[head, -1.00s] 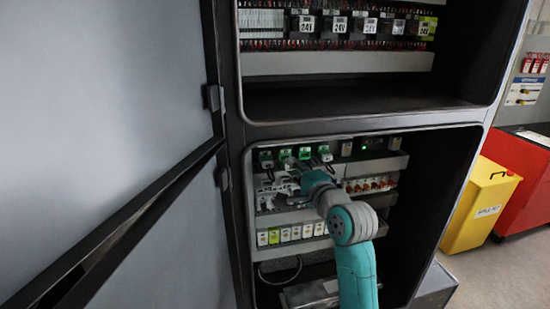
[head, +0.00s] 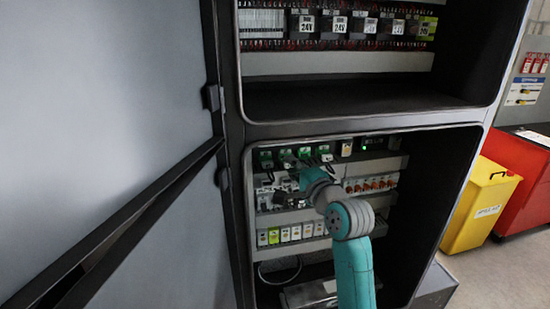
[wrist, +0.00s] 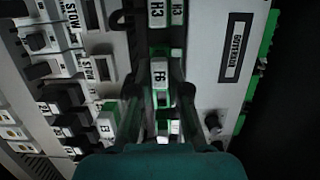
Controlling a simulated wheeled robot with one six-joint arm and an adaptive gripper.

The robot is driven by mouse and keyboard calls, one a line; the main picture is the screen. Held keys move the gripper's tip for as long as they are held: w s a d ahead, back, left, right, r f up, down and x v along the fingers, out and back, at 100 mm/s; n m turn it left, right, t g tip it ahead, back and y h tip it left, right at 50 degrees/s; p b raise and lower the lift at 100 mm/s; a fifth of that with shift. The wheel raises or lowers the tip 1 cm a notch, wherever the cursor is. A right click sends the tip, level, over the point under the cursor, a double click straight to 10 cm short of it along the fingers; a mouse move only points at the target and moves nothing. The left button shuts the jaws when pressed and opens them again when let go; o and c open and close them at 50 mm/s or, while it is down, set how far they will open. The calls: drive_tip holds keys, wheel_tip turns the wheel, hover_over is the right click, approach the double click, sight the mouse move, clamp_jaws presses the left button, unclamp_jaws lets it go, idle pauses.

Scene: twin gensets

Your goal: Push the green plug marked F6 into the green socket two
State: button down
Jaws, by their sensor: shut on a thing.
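My gripper (wrist: 158,98) is shut on the plug marked F6 (wrist: 160,74), which shows as a white label with green around it between the two dark fingers. In the head view my gripper (head: 290,175) is just below the row of green sockets, near the second from the left (head: 286,157). The other green sockets (head: 265,158) stand beside it in the upper row. I cannot tell from these frames whether the plug touches a socket; its front end is hidden.
In the wrist view a GOVERNOR module (wrist: 235,50) stands to the right, and parts marked STOW (wrist: 75,35) to the left.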

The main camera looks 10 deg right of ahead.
drive_tip(key=shift+w, duration=0.55)
idle(1.6)
drive_tip(key=c, duration=1.1)
unclamp_jaws()
drive_tip(key=shift+o, duration=0.2)
drive_tip(key=v, duration=1.2)
drive_tip(key=s+a+f+n+g+h, duration=0.1)
drive_tip(key=s+f+n+h, duration=0.1)
drive_tip(key=s+f, duration=0.95)
drive_tip(key=s+f+n+h, duration=0.25)
drive_tip(key=s+f, duration=0.55)
drive_tip(key=f, duration=0.6)
drive_tip(key=s+a+f+n+g, duration=0.1)
drive_tip(key=s+n, duration=1)
drive_tip(key=s, duration=1.8)
drive_tip(key=shift+a+f+g, duration=0.4)
drive_tip(key=shift+a+f, duration=0.1)
drive_tip(key=shift+f, duration=0.05)
